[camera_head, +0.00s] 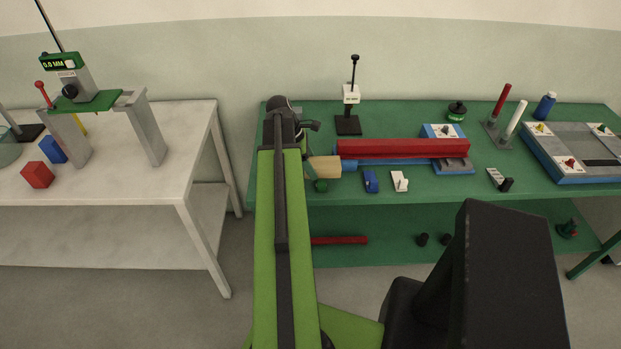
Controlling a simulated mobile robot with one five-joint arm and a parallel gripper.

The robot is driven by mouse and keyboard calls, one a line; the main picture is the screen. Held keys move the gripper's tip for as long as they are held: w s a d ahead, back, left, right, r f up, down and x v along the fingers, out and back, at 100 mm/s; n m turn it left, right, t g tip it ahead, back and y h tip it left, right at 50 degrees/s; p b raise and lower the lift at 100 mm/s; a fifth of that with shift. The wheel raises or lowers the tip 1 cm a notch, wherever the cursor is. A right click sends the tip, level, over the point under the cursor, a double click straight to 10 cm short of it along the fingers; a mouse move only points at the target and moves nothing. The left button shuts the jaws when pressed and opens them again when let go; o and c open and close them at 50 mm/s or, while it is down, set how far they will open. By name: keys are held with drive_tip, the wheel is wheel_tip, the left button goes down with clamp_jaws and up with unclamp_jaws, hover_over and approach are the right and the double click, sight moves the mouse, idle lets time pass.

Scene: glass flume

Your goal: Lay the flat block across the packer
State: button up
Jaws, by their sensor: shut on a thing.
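My gripper (304,142) hangs at the far end of my green arm, over the left part of the green bench. My arm hides most of its jaws. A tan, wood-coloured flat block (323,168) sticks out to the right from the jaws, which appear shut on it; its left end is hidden. Just right of it are the left ends of a long red bar (402,149) and a blue bar (385,162) lying along the bench. I cannot tell whether the tan block touches them, or which piece is the packer.
The green bench (400,189) also holds a blue-white plate (453,170), small blue (371,181) and white (400,181) pieces, a black stand (348,125) and a grey tray (590,152). A white table (120,190) stands at left, with a floor gap between.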

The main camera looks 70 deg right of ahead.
wheel_tip(320, 180, down, 4)
drive_tip(key=b, duration=0.3)
drive_tip(key=shift+a+r, duration=0.15)
drive_tip(key=shift+r, duration=0.1)
drive_tip(key=shift+d+f, duration=0.25)
drive_tip(key=shift+a+r, duration=0.15)
drive_tip(key=shift+r, duration=0.15)
drive_tip(key=shift+c, duration=0.9)
drive_tip(key=shift+f, duration=0.15)
drive_tip(key=o, duration=1.3)
drive_tip(key=shift+f, duration=0.15)
drive_tip(key=shift+c, duration=0.2)
drive_tip(key=o, duration=0.5)
drive_tip(key=shift+c, duration=0.2)
drive_tip(key=shift+r, duration=0.25)
